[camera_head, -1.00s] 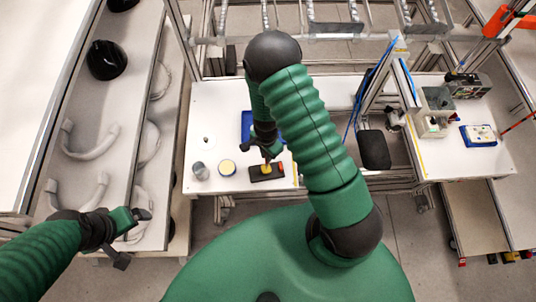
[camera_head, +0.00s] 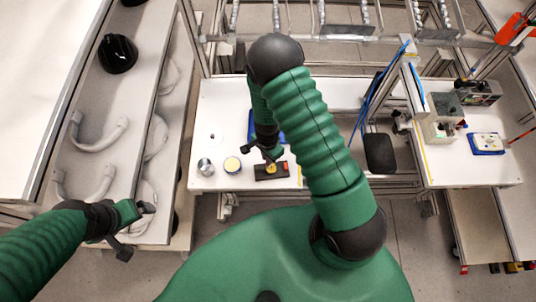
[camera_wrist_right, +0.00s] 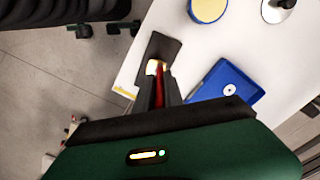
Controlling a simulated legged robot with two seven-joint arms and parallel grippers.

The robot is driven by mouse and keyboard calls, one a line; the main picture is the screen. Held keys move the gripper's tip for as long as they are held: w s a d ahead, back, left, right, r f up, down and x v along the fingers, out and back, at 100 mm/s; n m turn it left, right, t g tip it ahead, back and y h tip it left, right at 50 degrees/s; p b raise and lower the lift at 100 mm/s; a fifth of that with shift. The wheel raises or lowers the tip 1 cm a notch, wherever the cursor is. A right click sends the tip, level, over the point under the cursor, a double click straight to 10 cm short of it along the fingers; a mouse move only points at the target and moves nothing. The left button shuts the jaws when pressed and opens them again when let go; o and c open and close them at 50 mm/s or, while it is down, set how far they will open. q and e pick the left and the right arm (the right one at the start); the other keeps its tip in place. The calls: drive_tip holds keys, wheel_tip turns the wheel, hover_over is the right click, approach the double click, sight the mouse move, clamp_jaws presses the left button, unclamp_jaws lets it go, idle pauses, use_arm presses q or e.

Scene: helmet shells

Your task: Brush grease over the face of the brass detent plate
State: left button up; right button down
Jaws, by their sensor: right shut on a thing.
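A dark block (camera_head: 259,173) lies near the front edge of the white table, with the small yellow brass plate (camera_head: 271,169) on it. My right gripper (camera_head: 271,156) is over the block, shut on a thin red brush handle (camera_wrist_right: 160,82).
A blue tray (camera_head: 252,124) lies behind, partly hidden by my right arm. A left shelf holds a black helmet shell (camera_head: 117,53) and pale curved parts (camera_head: 98,135).

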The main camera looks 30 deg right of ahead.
drive_tip(key=shift+s+a, duration=0.15)
drive_tip(key=shift+s, duration=0.3)
drive_tip(key=shift+s, duration=0.1)
drive_tip(key=shift+s+d, duration=0.4)
drive_tip(key=shift+s, duration=0.05)
drive_tip(key=shift+r, duration=0.1)
wheel_tip(320, 180, up, 7)
drive_tip(key=p, duration=0.6)
